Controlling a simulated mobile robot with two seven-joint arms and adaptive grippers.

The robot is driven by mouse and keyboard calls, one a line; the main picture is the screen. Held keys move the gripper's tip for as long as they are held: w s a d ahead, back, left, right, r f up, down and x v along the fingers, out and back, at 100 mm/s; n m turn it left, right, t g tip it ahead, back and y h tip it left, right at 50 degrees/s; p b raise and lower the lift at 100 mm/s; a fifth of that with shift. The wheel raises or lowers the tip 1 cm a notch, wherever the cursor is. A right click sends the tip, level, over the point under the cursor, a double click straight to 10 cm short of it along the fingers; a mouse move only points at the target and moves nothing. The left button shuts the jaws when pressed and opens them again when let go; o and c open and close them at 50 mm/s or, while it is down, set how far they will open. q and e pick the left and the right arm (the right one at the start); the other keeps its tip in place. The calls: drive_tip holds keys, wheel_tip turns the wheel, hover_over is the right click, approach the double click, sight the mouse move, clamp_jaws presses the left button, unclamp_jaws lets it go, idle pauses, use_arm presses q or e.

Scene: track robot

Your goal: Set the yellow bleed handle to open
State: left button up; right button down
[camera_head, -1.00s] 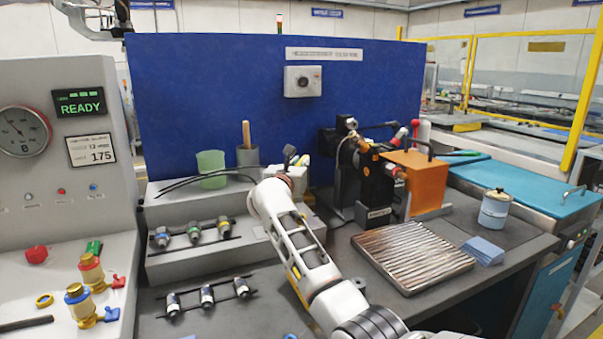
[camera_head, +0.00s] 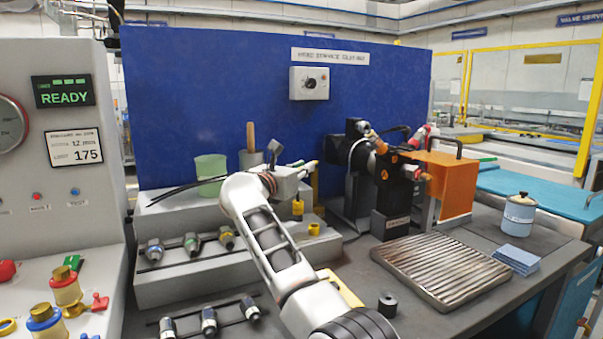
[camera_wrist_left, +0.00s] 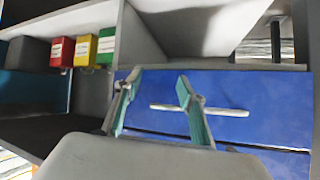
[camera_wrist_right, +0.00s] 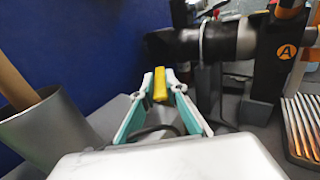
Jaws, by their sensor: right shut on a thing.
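In the right wrist view, a small yellow bar, seemingly the yellow bleed handle (camera_wrist_right: 160,84), sits between the fingertips of my right gripper (camera_wrist_right: 161,76). The gripper is shut on it. In the head view, my right gripper (camera_head: 300,170) is over the grey stepped stand, left of the black and orange machine. The fingertips are small there, and I cannot make out which way the handle points. My left gripper (camera_wrist_left: 154,77) shows only in the left wrist view, open and empty, in front of a blue drawer front (camera_wrist_left: 245,95) with a pale bar handle.
The black machine with its orange block (camera_head: 445,185) stands close right of my right gripper. A metal cup (camera_head: 250,160) and green cup (camera_head: 210,172) stand left of it. A ribbed tray (camera_head: 430,268), small black cylinder (camera_head: 387,304) and lidded pot (camera_head: 518,214) occupy the bench's right.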

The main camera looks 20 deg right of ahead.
idle(0.4)
drive_tip(key=c, duration=2)
unclamp_jaws()
drive_tip(key=shift+r, duration=5)
